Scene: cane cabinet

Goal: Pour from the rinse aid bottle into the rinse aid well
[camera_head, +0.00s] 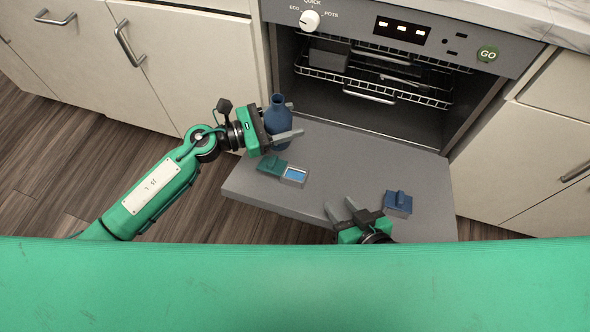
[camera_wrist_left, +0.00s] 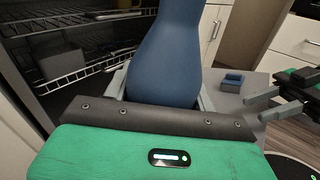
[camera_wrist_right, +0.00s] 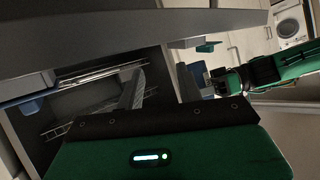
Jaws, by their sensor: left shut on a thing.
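The dark blue bottle (camera_head: 278,125) looks roughly upright over the left part of the lowered dishwasher door. My left gripper (camera_head: 293,120) is shut around its body; the bottle also fills the middle of the left wrist view (camera_wrist_left: 165,55). An open square well (camera_head: 294,175) with light blue inside lies on the door below the bottle, apart from it, with a green lid (camera_head: 271,165) at its left. A blue-lidded piece (camera_head: 398,203) with a raised knob sits farther right. No label shows which is the rinse aid well. My right gripper (camera_head: 340,205) is open and empty near the door's front edge.
The dishwasher door (camera_head: 340,150) lies lowered, with bare room between the two fittings. Wire racks (camera_head: 375,75) show inside the machine. Cabinets (camera_head: 190,65) stand on both sides. My green body covers the bottom of the head view.

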